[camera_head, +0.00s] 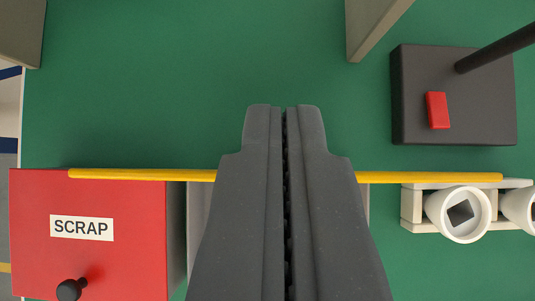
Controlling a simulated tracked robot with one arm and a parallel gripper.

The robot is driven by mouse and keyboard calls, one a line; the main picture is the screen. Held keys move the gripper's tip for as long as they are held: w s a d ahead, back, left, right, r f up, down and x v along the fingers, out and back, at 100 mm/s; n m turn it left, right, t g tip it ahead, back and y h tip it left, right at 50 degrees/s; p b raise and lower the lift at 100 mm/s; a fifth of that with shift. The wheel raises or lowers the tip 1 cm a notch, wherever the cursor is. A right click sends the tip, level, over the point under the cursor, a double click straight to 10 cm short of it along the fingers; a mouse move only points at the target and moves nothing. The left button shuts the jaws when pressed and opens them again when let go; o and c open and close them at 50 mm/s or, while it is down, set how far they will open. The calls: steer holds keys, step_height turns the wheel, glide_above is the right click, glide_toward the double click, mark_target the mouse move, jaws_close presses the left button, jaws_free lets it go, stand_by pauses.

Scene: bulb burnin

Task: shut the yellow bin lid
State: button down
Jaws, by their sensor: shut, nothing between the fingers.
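A thin yellow strip (430,177) runs left to right across the middle of the view. It looks like the yellow bin lid seen edge-on, standing up, so the lid appears open. Pale grey walls (198,235) show below the strip on both sides of my gripper and seem to belong to the bin. My gripper (285,108) is shut and empty. It covers the middle of the strip, and its tips reach past it toward the top of the picture. I cannot tell whether it touches the lid. The bin's inside and any knob on the lid are hidden.
A red box top (130,260) labelled SCRAP, with a black knob (70,290), is at the lower left. A dark box (480,110) with a red switch (437,110) and a black post is at the right. White round pieces (460,212) sit in a pale rack below it. Green surface (190,80) is clear ahead.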

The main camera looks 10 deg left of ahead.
steer(key=shift+p+x, duration=0.3)
steer(key=shift+x, duration=1.4)
steer(key=shift+d, duration=0.1)
